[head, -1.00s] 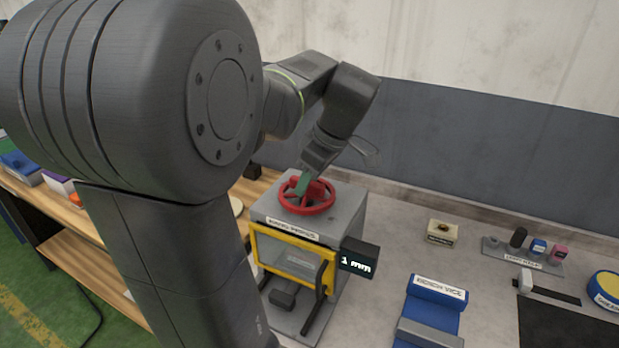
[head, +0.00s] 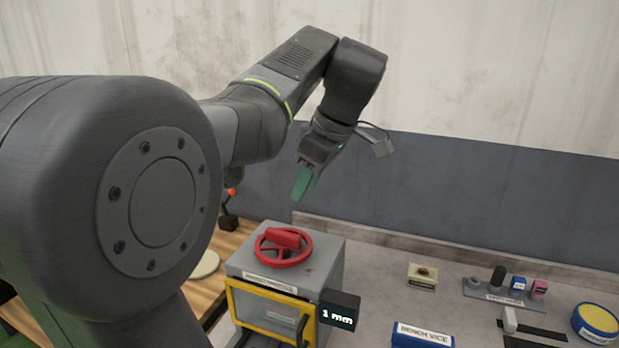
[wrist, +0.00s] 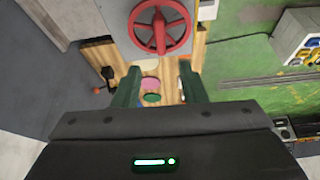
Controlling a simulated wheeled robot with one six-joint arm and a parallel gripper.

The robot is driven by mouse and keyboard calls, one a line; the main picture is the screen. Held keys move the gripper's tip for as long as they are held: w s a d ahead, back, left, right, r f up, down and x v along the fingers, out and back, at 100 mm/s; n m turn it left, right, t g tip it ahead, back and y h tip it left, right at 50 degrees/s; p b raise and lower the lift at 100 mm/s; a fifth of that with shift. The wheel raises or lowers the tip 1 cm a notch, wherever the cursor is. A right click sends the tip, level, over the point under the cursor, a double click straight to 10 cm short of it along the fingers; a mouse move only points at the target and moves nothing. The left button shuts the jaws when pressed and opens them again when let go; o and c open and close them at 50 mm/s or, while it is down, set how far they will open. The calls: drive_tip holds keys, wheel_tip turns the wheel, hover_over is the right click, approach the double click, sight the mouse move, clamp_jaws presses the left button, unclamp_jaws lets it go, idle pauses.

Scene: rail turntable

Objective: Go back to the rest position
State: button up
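My gripper (head: 303,184) is raised in the air above the grey machine (head: 325,255) with the red handwheel (head: 284,247). Its green fingers point down and are clear of the wheel. In the wrist view my gripper (wrist: 160,92) shows its two green fingers wide apart with nothing between them. The red handwheel (wrist: 160,27) is beyond the fingertips at the top of that view. The machine has a yellow-framed front window and a dark display (head: 339,311) reading "1 mm".
A round yellow-topped tin (head: 597,320) is at the far right. The wall is behind.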

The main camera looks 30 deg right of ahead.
sight(283, 233)
drive_tip(key=shift+s+d+r, duration=0.1)
drive_tip(key=shift+s+r, duration=0.05)
drive_tip(key=shift+r, duration=0.3)
drive_tip(key=x, duration=1.4)
drive_tip(key=shift+r, duration=0.1)
drive_tip(key=shift+p, duration=0.3)
drive_tip(key=m, duration=0.3)
drive_tip(key=shift+s+a+t+h, duration=0.1)
drive_tip(key=shift+a+t+h, duration=0.1)
drive_tip(key=shift+t+h, duration=0.15)
drive_tip(key=shift+a+m+h, duration=0.1)
drive_tip(key=shift+m+h, duration=0.95)
drive_tip(key=shift+m, duration=1.45)
